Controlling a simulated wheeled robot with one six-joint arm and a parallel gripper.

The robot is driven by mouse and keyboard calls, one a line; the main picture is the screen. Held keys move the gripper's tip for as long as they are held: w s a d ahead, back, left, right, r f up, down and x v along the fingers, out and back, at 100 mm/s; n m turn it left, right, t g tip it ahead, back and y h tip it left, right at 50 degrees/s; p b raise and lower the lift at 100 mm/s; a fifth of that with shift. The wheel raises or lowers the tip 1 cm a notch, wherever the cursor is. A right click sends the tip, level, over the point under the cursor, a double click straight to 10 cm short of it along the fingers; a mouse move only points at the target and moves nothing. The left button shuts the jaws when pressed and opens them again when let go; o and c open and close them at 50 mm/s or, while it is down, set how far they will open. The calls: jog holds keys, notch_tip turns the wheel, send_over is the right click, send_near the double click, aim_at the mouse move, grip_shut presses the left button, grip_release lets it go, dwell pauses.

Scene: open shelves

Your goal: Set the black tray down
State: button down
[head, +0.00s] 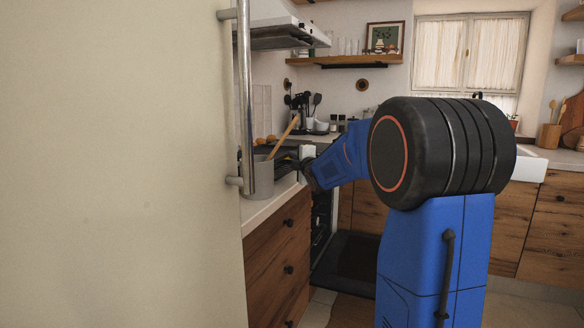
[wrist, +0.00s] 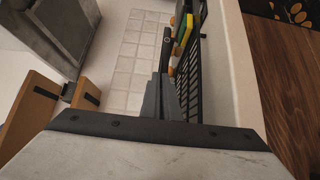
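In the wrist view a long black slatted piece (wrist: 193,85) stretches away beside my gripper (wrist: 164,85). It may be the black tray, but I cannot tell it surely from a stove grate. The dark fingers look close together at its left side. Whether they clasp it is not clear. In the head view my gripper (head: 290,165) reaches left over the counter, just right of the grey crock, and is small and partly hidden by my arm. No black tray can be made out clearly there.
The grey crock (head: 262,177) with a wooden spoon stands on the pale counter (head: 257,211) above wooden drawers (head: 278,262). A large cream door (head: 120,160) with a metal handle (head: 244,95) fills the left. A range hood (head: 280,36) hangs above. Dark utensils (head: 303,103) stand behind.

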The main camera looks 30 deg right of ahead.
jog(key=shift+f, duration=1.8)
jog(key=c, duration=2)
grip_release()
jog(key=shift+f, duration=0.15)
jog(key=s, duration=0.4)
jog(key=s+a, duration=0.1)
jog(key=s, duration=0.3)
jog(key=s+a, duration=0.1)
jog(key=s, duration=0.3)
jog(key=s+a+f+m+g+y, duration=0.1)
jog(key=s+a+f+m+g, duration=0.3)
jog(key=s, duration=0.9)
jog(key=s+a+f+m+g+y, duration=0.1)
jog(key=s+a+f+m+g, duration=0.3)
jog(key=s+a+f, duration=0.5)
jog(key=s+a+f+m+g, duration=0.5)
jog(key=s+a+f+m, duration=0.2)
jog(key=s, duration=1.1)
jog(key=shift+s+a+f+m+y, duration=0.15)
jog(key=shift+s+m+y, duration=0.15)
jog(key=shift+m+y, duration=0.15)
